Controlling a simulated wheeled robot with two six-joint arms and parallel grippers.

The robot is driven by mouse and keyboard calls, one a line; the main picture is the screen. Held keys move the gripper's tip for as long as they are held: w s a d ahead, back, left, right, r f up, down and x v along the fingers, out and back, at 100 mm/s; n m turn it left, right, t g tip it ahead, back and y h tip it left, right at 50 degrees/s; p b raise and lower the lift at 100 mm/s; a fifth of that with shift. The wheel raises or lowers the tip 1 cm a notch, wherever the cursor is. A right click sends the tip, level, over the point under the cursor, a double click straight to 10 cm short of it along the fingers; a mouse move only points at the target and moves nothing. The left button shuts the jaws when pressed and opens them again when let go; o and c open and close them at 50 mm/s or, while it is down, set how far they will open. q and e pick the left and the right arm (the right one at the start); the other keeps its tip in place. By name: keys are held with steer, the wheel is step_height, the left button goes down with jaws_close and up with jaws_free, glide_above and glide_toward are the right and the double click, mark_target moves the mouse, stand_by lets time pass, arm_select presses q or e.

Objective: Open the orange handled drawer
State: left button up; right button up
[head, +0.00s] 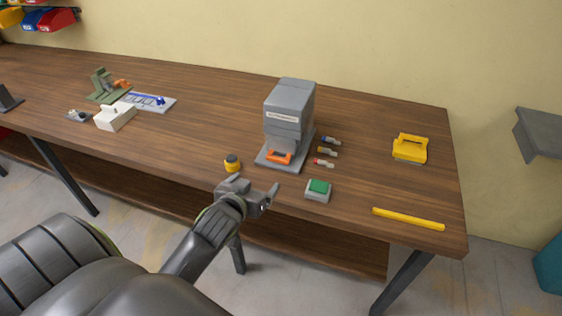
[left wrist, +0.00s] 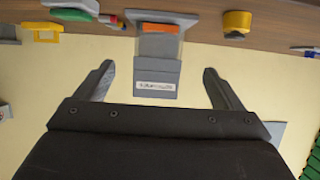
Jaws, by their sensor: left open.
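A grey machine (head: 290,108) with a white label stands on a grey base plate near the table's front edge in the head view. The drawer's orange handle (head: 278,157) is low on its front, and the drawer looks shut. My left gripper (head: 258,190) is open and empty in front of the table edge, apart from the handle. In the left wrist view, which looks upside down, the machine (left wrist: 157,78) and orange handle (left wrist: 158,28) show beyond and between the open fingers (left wrist: 158,82). My right gripper is not in view.
A yellow-and-dark button (head: 232,163) stands left of the machine, close to my left gripper. A green button box (head: 318,190) is to the right, with small coloured connectors (head: 327,151) behind it. A yellow bar (head: 408,219) and yellow-handled tool (head: 410,148) lie farther right.

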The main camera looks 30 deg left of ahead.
mark_target(277, 159)
arm_select(q)
steer(key=x, duration=1.5)
steer(key=shift+f+p, duration=0.15)
steer(key=shift+p, duration=0.15)
steer(key=shift+x, duration=1)
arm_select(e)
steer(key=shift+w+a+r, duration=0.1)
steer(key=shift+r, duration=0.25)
